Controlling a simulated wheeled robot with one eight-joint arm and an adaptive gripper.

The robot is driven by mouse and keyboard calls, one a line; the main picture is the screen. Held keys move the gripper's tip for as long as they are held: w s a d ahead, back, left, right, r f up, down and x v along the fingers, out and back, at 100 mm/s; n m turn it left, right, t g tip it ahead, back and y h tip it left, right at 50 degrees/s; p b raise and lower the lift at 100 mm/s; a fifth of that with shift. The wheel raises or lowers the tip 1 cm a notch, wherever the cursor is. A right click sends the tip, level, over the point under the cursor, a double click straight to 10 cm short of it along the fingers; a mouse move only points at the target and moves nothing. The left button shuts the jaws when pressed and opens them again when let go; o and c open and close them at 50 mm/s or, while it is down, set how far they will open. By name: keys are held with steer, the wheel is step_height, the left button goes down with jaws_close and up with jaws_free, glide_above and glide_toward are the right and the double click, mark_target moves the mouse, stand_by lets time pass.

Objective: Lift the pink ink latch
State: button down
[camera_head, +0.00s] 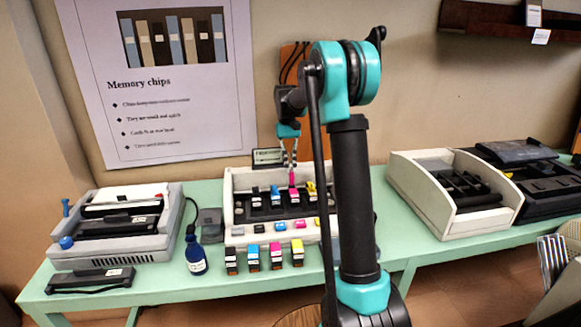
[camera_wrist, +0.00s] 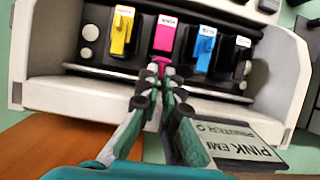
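The pink ink latch (camera_head: 292,179) stands upright in the row of ink slots in the white printer (camera_head: 229,205), between a blue latch (camera_head: 275,191) and a yellow latch (camera_head: 311,188). In the wrist view the pink latch (camera_wrist: 165,32) has a white label on top. My gripper (camera_head: 291,163) reaches down from above and behind the printer. In the wrist view my gripper's fingertips (camera_wrist: 161,69) are close together, with a bit of pink between them at the latch's near end. The fingertips partly hide that end.
A sign reading "PINK EM..." (camera_wrist: 235,140) stands at the printer's back edge, close beside my fingers. Several loose cartridges (camera_head: 276,254) and a blue bottle (camera_head: 195,257) stand on the green table (camera_head: 160,290). Other printers (camera_head: 115,222) stand left and right.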

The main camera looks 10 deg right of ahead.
steer(key=c, duration=1.7)
jaws_free()
steer(key=v, duration=1.2)
steer(key=shift+s, duration=0.1)
